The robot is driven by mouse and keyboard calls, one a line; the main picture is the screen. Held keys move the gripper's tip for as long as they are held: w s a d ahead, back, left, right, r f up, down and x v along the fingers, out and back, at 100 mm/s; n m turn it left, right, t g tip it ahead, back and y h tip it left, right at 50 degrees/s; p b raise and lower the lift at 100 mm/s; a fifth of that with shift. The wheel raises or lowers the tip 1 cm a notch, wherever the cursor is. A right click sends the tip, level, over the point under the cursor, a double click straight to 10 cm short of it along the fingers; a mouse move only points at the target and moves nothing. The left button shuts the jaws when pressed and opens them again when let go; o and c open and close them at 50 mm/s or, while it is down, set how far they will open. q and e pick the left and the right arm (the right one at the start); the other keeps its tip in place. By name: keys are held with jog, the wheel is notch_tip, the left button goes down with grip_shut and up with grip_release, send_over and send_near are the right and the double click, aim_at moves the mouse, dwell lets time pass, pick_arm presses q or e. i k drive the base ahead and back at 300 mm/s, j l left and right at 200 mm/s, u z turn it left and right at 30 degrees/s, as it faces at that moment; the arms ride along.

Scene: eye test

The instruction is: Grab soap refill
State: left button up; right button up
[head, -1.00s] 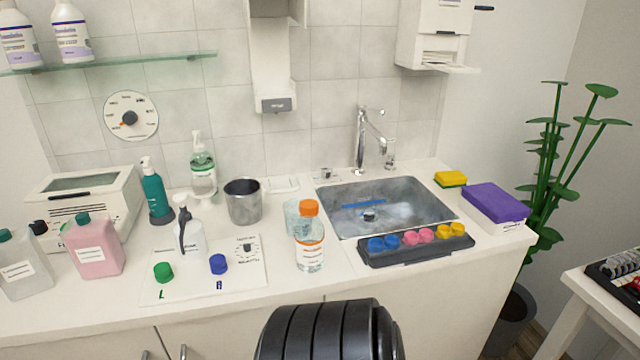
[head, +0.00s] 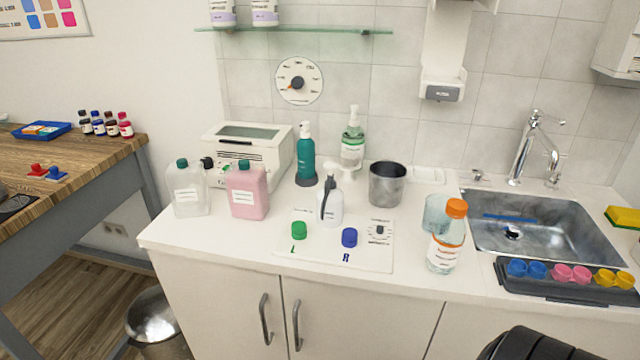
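A pink jug with a green cap (head: 247,192) stands upright on the white counter, left of centre. A clear, pale jug with a green cap (head: 189,190) stands upright to its left. Both have white labels too small to read, so I cannot tell which one is the soap refill. A clear bottle with an orange cap (head: 447,238) stands near the sink. A clear pump bottle with a green label (head: 352,140) and a teal pump bottle (head: 306,156) stand further back. Neither gripper shows. A black ribbed part, probably my arm, enters at the bottom right.
A white pump bottle (head: 330,205) stands on a white board (head: 370,250) with green and blue caps. A metal cup (head: 387,185), a sink (head: 560,240) and a dark tray of colored cups (head: 572,287) are to the right. A wooden table (head: 110,155) stands left.

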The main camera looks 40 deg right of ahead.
aim_at(245, 182)
jog(key=z, duration=0.85)
jog(key=i+j, duration=0.1)
jog(key=j, duration=0.15)
jog(key=z, duration=0.05)
